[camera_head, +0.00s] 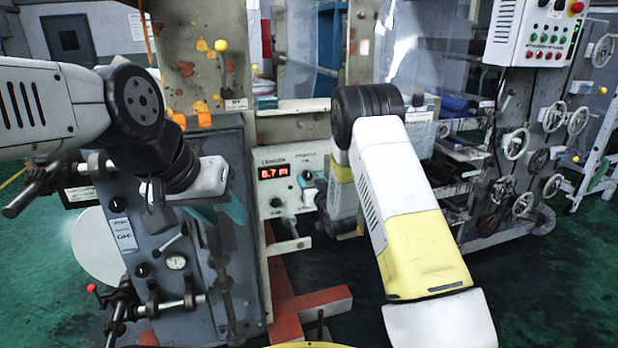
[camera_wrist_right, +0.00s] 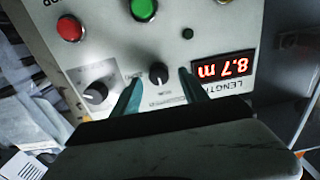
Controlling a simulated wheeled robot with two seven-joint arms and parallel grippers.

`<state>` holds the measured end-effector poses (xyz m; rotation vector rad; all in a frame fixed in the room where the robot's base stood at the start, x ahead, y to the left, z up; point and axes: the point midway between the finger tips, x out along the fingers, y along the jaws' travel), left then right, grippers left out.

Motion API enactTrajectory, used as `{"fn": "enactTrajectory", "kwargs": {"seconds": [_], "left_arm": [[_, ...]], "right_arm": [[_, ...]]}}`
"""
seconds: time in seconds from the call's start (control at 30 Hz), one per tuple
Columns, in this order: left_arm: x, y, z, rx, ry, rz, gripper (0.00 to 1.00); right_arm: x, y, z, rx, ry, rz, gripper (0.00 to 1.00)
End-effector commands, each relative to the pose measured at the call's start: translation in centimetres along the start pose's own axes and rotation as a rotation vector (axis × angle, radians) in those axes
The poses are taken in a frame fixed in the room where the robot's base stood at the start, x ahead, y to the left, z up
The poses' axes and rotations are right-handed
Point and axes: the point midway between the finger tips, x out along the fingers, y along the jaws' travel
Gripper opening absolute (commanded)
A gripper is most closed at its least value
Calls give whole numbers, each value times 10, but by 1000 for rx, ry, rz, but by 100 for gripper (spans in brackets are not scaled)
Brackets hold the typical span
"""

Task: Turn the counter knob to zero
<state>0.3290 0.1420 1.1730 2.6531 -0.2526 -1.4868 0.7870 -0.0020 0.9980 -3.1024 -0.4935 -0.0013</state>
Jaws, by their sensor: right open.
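The counter panel (camera_head: 290,156) is a pale box; its red display (camera_head: 273,171) reads 8.7 m. The display also shows upside down in the right wrist view (camera_wrist_right: 225,70). A small black knob (camera_wrist_right: 158,73) with a white mark sits beside the display, apparently the counter knob. My right gripper (camera_wrist_right: 161,84) is open, its teal fingers on either side of this knob; contact cannot be told. In the head view my right arm partly covers the panel's right side. My left gripper (camera_head: 236,207) hangs left of the panel; its jaws are not clear.
A larger black knob (camera_wrist_right: 95,92) with a scale lies left of the small knob in the wrist view. A green button (camera_wrist_right: 144,9) and a red button (camera_wrist_right: 69,28) are near it. A grey cabinet (camera_head: 150,245) stands at left, handwheels (camera_head: 515,143) at right.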

Motion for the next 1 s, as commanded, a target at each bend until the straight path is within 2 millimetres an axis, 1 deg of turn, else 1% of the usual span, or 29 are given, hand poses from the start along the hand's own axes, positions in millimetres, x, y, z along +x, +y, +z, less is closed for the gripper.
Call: {"fn": "enactTrajectory", "kwargs": {"seconds": [0.03, 0.1, 0.2, 0.47, 0.5, 0.57, 0.6, 0.73, 0.77, 1.0], "left_arm": [[0, 0, 0, 0, 0, 0, 36], [0, 0, 0, 0, 0, 0, 36], [0, 0, 0, 0, 0, 0, 36], [0, 0, 0, 0, 0, 0, 36], [0, 0, 0, 0, 0, 0, 36], [0, 0, 0, 0, 0, 0, 36], [0, 0, 0, 0, 0, 0, 36], [0, 0, 0, 0, 0, 0, 36], [0, 0, 0, 0, 0, 0, 36], [0, 0, 0, 0, 0, 0, 36]], "right_arm": [[7, 0, 0, -1, 1, 0, 52], [14, 0, 1, 0, -1, 1, 52], [20, 1, 0, 0, 0, 1, 52], [21, 1, 0, 0, -1, 2, 52], [21, 1, 0, 0, -1, 2, 48], [21, 1, 0, 0, -1, 2, 36], [21, 1, 0, 0, -1, 2, 28], [21, 1, 0, 0, -1, 1, 2], [21, 1, 0, 0, -1, 1, 0], [21, 1, 0, 13, -1, 1, 0]]}}
